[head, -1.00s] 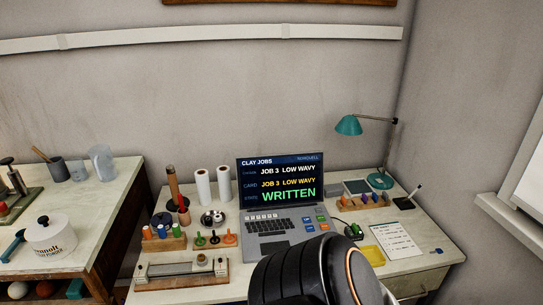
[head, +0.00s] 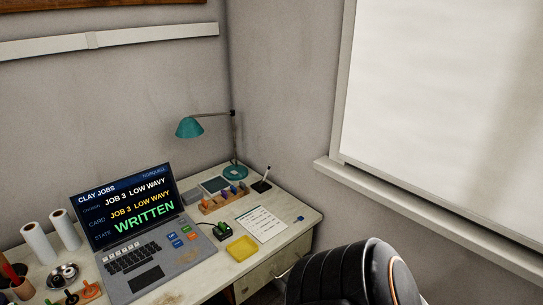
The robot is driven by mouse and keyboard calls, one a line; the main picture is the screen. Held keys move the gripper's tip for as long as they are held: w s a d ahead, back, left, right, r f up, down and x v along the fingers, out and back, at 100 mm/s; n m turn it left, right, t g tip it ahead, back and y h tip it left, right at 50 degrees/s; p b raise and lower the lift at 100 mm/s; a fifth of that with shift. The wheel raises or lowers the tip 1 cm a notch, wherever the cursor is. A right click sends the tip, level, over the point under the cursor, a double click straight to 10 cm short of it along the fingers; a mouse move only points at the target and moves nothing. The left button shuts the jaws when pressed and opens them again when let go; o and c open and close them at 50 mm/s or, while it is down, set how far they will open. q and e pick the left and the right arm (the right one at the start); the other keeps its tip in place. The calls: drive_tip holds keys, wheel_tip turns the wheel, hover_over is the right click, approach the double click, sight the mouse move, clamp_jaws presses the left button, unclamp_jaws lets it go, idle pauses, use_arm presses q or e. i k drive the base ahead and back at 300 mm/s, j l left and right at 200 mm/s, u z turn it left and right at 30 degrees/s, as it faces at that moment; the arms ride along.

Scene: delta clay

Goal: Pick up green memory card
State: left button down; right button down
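A small green piece, which looks like the green memory card (head: 225,227), sits in or on a small black card reader (head: 219,236) on the desk, right of the laptop (head: 150,262). It is small, and I cannot tell how deep it sits. The laptop screen reads "JOB 3 LOW WAVY" and "WRITTEN". Neither gripper shows in the head view.
A yellow tray (head: 241,249) and a written sheet (head: 262,224) lie near the reader. Behind are a wooden rack (head: 211,208) with several coloured pieces and a teal lamp (head: 190,127). White rolls (head: 39,243) stand left. A window (head: 440,110) is at right.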

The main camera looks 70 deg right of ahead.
sight(222, 226)
drive_tip(key=z, duration=1.5)
